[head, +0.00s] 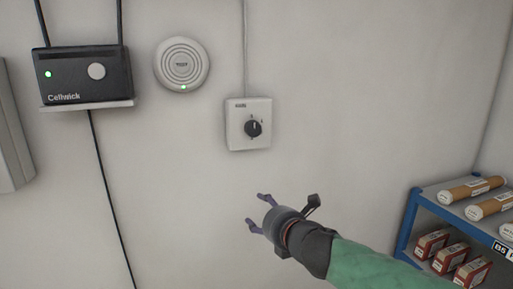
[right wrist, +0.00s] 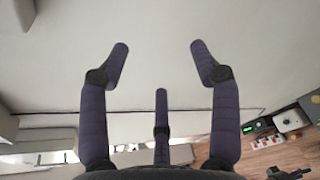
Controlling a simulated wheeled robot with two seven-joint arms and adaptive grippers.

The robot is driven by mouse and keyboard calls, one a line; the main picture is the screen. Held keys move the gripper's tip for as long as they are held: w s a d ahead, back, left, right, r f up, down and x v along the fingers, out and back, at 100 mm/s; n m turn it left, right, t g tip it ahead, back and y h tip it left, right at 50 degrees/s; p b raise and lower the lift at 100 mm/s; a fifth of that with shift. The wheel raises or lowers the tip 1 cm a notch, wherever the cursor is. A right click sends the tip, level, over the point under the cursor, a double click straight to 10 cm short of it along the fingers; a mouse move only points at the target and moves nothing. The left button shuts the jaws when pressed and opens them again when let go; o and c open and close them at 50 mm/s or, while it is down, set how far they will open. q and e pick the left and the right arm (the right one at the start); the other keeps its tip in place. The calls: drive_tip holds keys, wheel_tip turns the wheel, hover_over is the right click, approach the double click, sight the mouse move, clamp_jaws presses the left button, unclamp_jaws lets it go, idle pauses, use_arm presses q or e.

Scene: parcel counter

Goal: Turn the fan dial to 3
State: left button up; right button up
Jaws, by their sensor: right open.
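The fan dial is a small dark knob (head: 253,128) on a white square wall plate (head: 236,136) in the head view. A light mark on the knob points roughly upward; the numbers around it are too small to read. My right gripper (head: 257,211) is below the plate, apart from it, with its purple fingers spread and empty. In the right wrist view the open fingers (right wrist: 158,70) face a pale, bare surface. The dial cannot be made out between them.
A black Cellwick box (head: 84,78) on a small shelf and a round white device (head: 181,65) are on the wall left of the plate. A blue-framed shelf (head: 409,222) with tubes and boxes stands at lower right. The wall around the dial is clear.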

sight(255, 129)
drive_tip(key=s+d+r+n+t+p, duration=0.1)
drive_tip(key=s+r+n+t+p, duration=0.1)
drive_tip(key=r, duration=0.8)
drive_tip(key=s+d+r+n+t+p, duration=0.1)
drive_tip(key=s+r+n+p, duration=0.1)
drive_tip(key=r, duration=0.7)
use_arm(q)
wheel_tip(255, 129, up, 6)
drive_tip(key=shift+f, duration=0.1)
use_arm(e)
drive_tip(key=shift+y, duration=0.3)
drive_tip(key=x, duration=1)
drive_tip(key=shift+w+r, duration=0.25)
drive_tip(key=shift+w, duration=0.2)
